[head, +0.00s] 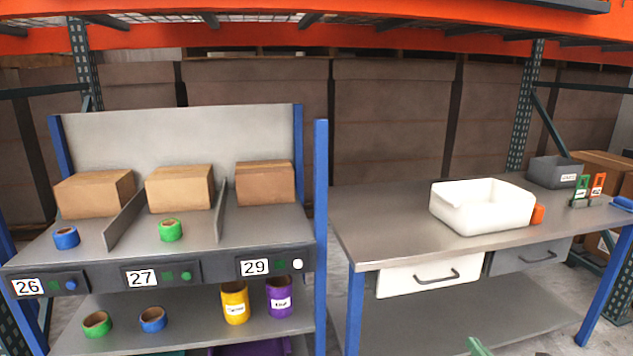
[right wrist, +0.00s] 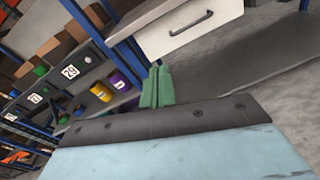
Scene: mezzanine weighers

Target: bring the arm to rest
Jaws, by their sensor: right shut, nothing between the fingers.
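My right gripper (head: 479,347) shows only as a green fingertip at the bottom edge of the head view, in front of the workbench. In the right wrist view its two green fingers (right wrist: 157,87) lie together, shut with nothing between them. They are in open air in front of the white drawer (right wrist: 187,27) and the blue shelf post. My left gripper is in neither view.
The steel workbench (head: 385,232) holds a white bin (head: 480,212) and a grey bin (head: 553,172). The shelf at left has cartons (head: 178,188), tape rolls (head: 170,230), a yellow container (head: 235,303) and a purple container (head: 280,298).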

